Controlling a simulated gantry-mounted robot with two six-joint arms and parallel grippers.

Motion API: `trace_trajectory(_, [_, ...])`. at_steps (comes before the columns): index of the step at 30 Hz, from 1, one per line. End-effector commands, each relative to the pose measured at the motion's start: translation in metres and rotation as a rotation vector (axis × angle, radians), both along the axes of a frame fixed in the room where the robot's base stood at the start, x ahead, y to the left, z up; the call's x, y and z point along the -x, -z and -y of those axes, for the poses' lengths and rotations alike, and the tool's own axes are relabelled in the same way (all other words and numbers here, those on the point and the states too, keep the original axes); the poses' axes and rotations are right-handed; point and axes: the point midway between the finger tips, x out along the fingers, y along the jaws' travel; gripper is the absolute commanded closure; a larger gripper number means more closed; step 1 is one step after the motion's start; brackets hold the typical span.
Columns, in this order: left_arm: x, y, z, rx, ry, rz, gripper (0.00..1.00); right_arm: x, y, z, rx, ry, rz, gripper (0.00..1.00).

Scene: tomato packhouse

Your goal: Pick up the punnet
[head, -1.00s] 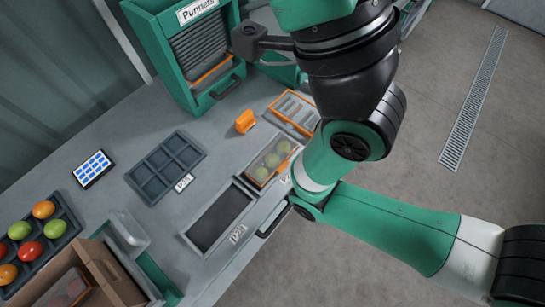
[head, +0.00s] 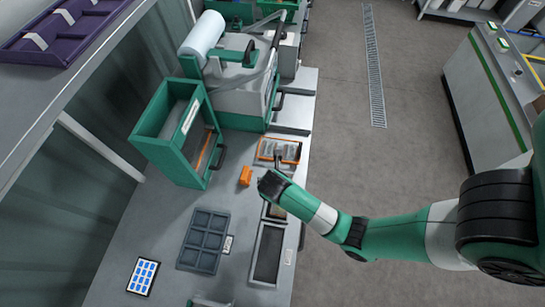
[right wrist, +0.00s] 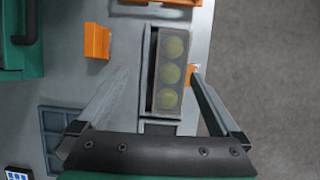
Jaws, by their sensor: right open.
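The punnet (right wrist: 171,72) shows in the right wrist view as a narrow dark container with three round green fruits in a row. In the head view a small part of it (head: 274,212) shows below my right gripper, which hides most of it. My right gripper (right wrist: 160,74) is open and empty above the near part of the punnet, one finger on each side. The right finger lies close to its right side; a wider gap lies on the left. I cannot tell if either finger touches it. My left gripper is not in view.
An orange block (head: 245,175) stands left of the punnet. An orange-framed tray (head: 279,150) lies behind it and a dark rectangular pad (head: 267,255) in front. A grey compartment tray (head: 204,240), a tablet (head: 140,276) and a green dispenser (head: 177,135) are on the bench.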

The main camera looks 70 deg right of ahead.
Motion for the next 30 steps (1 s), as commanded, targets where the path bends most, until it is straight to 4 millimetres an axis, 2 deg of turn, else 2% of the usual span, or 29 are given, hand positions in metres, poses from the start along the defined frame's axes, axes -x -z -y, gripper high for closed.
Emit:
trace_trajectory(1, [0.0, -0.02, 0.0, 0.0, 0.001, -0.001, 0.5, 0.011, -0.013, 0.001, 0.0, 0.005, -0.021, 0.0])
trace_trajectory(3, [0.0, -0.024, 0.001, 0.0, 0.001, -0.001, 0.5, 0.017, -0.013, 0.002, 0.0, 0.009, -0.034, 0.0])
trace_trajectory(8, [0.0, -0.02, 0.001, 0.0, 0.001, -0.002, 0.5, 0.015, -0.01, 0.004, 0.001, 0.011, -0.03, 0.0])
trace_trajectory(11, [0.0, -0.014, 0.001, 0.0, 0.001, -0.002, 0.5, 0.015, 0.002, 0.008, 0.001, 0.012, -0.031, 0.0])
trace_trajectory(18, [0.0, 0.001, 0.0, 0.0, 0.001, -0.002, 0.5, 0.01, 0.043, 0.024, 0.002, 0.012, -0.029, 0.0])
trace_trajectory(26, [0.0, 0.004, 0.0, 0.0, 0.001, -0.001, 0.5, 0.008, 0.053, 0.028, 0.002, 0.01, -0.027, 0.0])
trace_trajectory(30, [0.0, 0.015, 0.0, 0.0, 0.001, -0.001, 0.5, 0.006, 0.076, 0.036, 0.002, 0.011, -0.028, 0.0])
